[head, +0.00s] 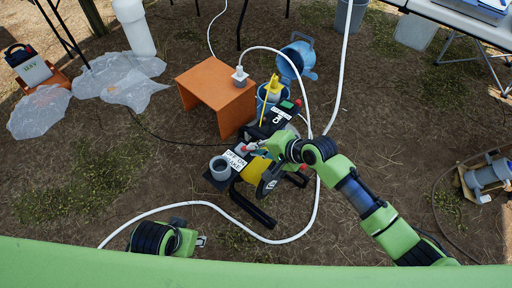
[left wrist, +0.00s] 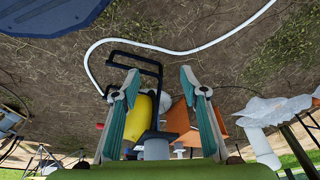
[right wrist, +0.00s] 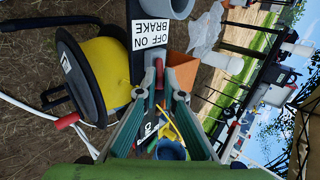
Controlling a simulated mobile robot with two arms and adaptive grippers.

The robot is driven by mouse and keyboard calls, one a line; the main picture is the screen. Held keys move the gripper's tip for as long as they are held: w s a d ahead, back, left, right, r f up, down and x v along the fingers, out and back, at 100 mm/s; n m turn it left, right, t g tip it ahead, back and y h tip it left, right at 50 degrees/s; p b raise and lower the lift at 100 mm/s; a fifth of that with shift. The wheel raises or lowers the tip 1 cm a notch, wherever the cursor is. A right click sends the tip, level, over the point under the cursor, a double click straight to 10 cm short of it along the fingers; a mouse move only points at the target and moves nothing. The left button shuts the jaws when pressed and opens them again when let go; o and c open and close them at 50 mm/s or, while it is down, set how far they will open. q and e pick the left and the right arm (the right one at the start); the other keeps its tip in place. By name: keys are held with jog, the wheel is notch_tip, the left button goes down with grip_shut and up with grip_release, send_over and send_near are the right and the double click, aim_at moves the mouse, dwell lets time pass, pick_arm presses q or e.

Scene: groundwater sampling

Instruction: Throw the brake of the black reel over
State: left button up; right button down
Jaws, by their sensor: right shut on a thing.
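The black reel with its yellow drum (head: 253,171) stands on the ground at the middle of the head view. It fills the left of the right wrist view (right wrist: 105,75). A white label (right wrist: 151,32) reading OFF, ON and BRAKE sits on its black panel. My right gripper (head: 253,148) is beside this label, shut on the red brake lever (right wrist: 159,73), whose lower part the fingers hide. My left gripper (head: 203,240) is low in the head view, apart from the reel. In the left wrist view its fingers (left wrist: 160,84) are spread and empty, with the drum (left wrist: 140,118) beyond.
A grey cup (head: 220,167) sits at the panel's end. An orange table (head: 215,85) and a blue bucket (head: 262,102) stand behind the reel. A white hose (head: 150,212) loops around the reel's front. Plastic sheets (head: 130,85) lie at left. Bare ground is free at left.

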jog(key=w+a+r+p, duration=0.1)
jog(key=p, duration=0.2)
jog(key=shift+a+r+g+h, duration=0.2)
jog(key=shift+g+h, duration=0.1)
jog(key=shift+h, duration=0.1)
jog(key=shift+w+a+r+h+p, duration=0.4)
jog(key=shift+a+r+p, duration=0.15)
jog(key=shift+p, duration=0.55)
pick_arm(q)
jog(key=s+f, duration=0.3)
jog(key=f, duration=0.6)
jog(key=s+f+g, duration=0.1)
jog(key=s+f, duration=0.2)
jog(key=f, duration=0.6)
jog(key=shift+a, duration=0.35)
pick_arm(e)
jog(key=shift+w+a+g, duration=0.1)
jog(key=shift+a+g, duration=0.1)
jog(key=shift+g, duration=0.1)
pick_arm(q)
jog(key=shift+s, duration=0.1)
